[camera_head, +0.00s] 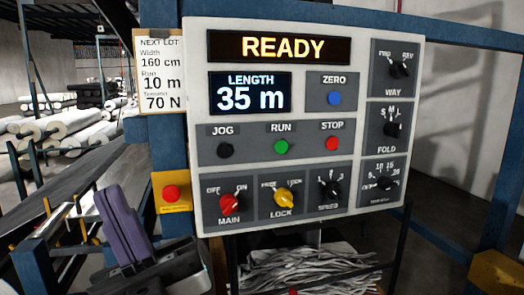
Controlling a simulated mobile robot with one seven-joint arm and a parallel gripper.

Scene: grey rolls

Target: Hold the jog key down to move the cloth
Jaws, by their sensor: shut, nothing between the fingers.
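The black JOG key (226,150) sits at the left of the key row on the white control panel (200,120), beside the green RUN key (281,147) and red STOP key (332,143). Nothing touches the JOG key. The upper display (283,47) reads READY; the lower display (250,93) reads LENGTH 35 m. My gripper (114,196), with purple-grey fingers, is at the lower left, left of and below the panel, apart from the keys. Its fingers are shut and empty.
A red button on a yellow box (171,193) is left of the panel. Red MAIN (230,204) and yellow LOCK (284,199) knobs are below the keys. A lot card (161,75) hangs at upper left. Blue frame posts flank the panel; rolls (40,130) lie behind.

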